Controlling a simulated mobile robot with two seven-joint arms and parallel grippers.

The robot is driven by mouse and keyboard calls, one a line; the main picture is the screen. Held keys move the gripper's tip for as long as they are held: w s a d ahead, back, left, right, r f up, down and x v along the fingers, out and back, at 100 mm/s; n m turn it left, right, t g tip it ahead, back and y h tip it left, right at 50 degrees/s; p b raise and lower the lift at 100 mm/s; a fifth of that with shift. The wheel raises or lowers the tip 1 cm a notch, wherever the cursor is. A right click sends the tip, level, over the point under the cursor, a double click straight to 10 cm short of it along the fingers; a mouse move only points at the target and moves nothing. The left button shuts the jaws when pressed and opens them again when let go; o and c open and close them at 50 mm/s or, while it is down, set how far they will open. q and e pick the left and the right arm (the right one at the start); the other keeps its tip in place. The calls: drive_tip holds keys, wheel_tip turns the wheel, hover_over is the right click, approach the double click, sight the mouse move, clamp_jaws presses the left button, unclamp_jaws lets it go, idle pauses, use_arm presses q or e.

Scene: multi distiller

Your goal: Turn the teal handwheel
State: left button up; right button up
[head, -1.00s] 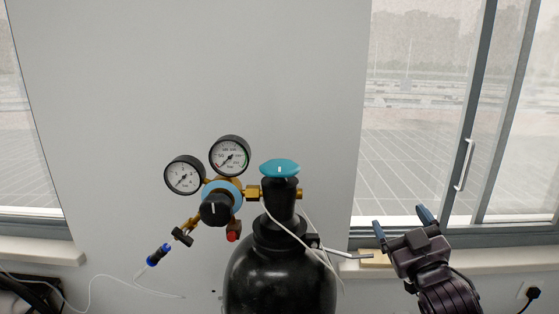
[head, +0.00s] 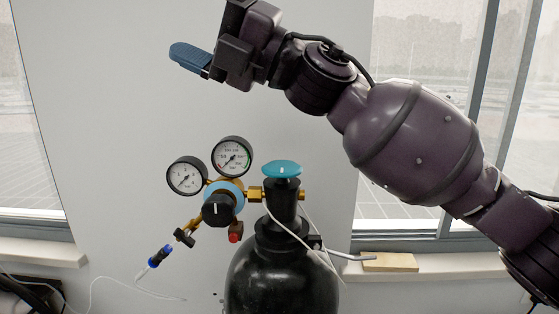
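The teal handwheel (head: 282,169) sits on top of the black gas cylinder (head: 283,275), at the middle of the head view. A small white mark shows on the wheel. My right arm comes in from the right, and its gripper (head: 190,57) is high up, above and to the left of the handwheel, clear of it. One blue fingertip shows, pointing left; the other finger is hidden or out of the frame, so its opening cannot be told. My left gripper is not in view.
Left of the wheel is a brass regulator with two round gauges (head: 233,157) and a black knob (head: 217,209). A thin white tube hangs by the cylinder. A metal lever (head: 350,256) sticks out right, near a wooden block (head: 390,262) on the sill.

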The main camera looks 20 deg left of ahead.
drive_tip(key=s+a+n+g+h, duration=0.2)
drive_tip(key=s+a+n+h, duration=0.35)
drive_tip(key=s, duration=0.25)
drive_tip(key=m+t+h, duration=0.1)
drive_tip(key=t+h, duration=1.1)
drive_tip(key=h, duration=0.6)
approach(281, 166)
drive_tip(key=shift+h, duration=0.25)
drive_tip(key=x, duration=0.9)
drive_tip(key=shift+a+p, duration=0.25)
drive_tip(key=shift+p, duration=0.05)
drive_tip(key=c, duration=0.9)
